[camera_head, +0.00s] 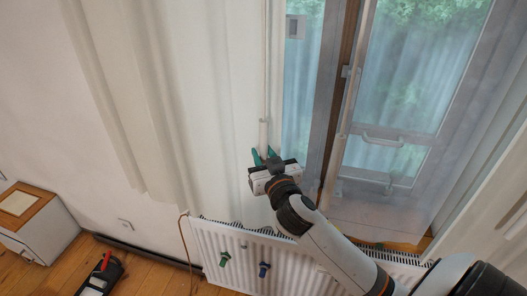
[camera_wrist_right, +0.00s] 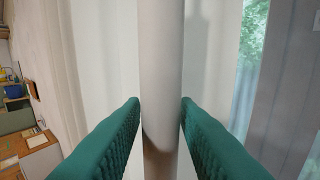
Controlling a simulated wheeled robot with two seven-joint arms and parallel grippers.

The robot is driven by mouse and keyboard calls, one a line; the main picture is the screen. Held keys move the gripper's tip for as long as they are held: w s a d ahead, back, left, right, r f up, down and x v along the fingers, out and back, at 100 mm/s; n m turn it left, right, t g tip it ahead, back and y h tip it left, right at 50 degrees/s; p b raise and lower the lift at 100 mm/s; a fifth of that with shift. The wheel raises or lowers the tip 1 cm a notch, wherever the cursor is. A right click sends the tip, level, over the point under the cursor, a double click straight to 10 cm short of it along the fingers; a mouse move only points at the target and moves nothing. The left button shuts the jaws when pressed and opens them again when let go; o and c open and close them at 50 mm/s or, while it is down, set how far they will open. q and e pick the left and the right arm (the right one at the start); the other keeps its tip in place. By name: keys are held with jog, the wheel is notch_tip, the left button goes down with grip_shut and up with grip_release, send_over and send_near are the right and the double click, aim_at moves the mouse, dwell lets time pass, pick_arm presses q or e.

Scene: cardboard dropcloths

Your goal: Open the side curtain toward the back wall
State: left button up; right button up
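The side curtain (camera_head: 185,110) is off-white and hangs in folds left of the glazed door, its right edge near the glass. A thin pale pull rod (camera_head: 266,80) hangs along that edge and ends in a thicker white handle (camera_head: 263,135). My right gripper (camera_head: 265,156) is at the lower end of the handle. In the right wrist view the white handle (camera_wrist_right: 161,70) stands upright between the teal fingers (camera_wrist_right: 160,115), which meet both its sides with no clear gap. The fingers look shut on it. My left gripper is not in view.
A white radiator (camera_head: 240,262) with coloured clips stands below my right arm. The glazed door (camera_head: 400,90) has a handle (camera_head: 382,139). The wall left of the curtain is bare.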

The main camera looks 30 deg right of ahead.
jog(key=shift+w, duration=0.15)
grip_shut()
